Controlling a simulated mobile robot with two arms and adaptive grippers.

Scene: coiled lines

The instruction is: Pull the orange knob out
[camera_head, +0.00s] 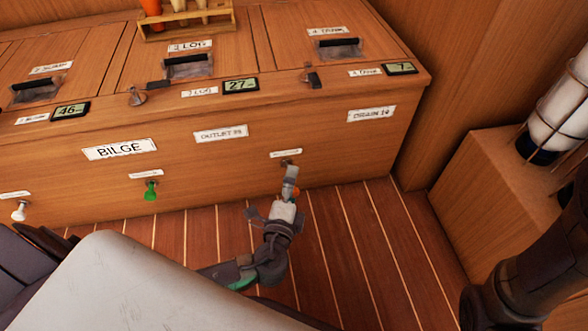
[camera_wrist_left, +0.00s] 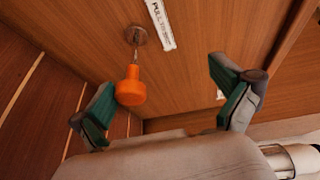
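The orange knob (camera_wrist_left: 131,88) hangs by a thin stem from a round mount on the wooden panel, under a small label. In the left wrist view it is close beside the left-hand finger, on the inner side. My left gripper (camera_wrist_left: 168,103) is open, with its green-lined fingers wide apart and nothing clamped. In the head view my left gripper (camera_head: 281,200) is at the front panel below the right-hand label, and only a sliver of the orange knob (camera_head: 296,190) shows past it. My right gripper is not seen.
A green knob (camera_head: 151,191) and a white knob (camera_head: 19,211) sit further left on the same panel. A wooden box (camera_head: 470,185) with a caged lamp (camera_head: 560,105) stands at the right. Striped floor (camera_head: 350,240) lies open below the panel.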

